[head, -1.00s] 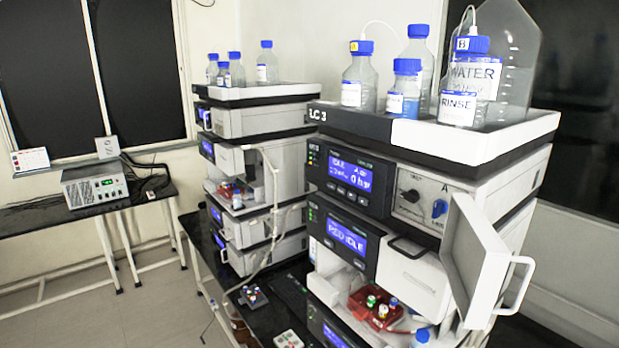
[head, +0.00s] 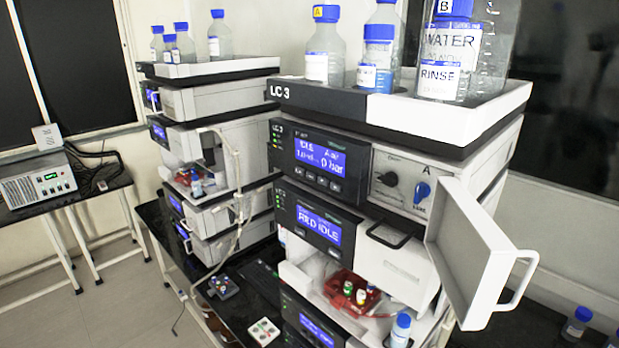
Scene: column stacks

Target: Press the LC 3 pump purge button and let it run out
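The LC 3 column stack (head: 283,92) stands in the middle right of the head view. I cannot read the button labels, so I cannot tell which one is purge. To the right of the display is a panel with a black knob (head: 387,179) and a blue knob (head: 421,192). A white door (head: 475,250) with a handle hangs open at the right. Neither of my grippers is in view.
Bottles, including a WATER bottle (head: 450,50), stand in the stack's top tray (head: 420,115). A second stack (head: 215,105) is at the left. Vials sit in a red tray (head: 340,288) in a lower bay. Floor (head: 120,300) shows at the lower left.

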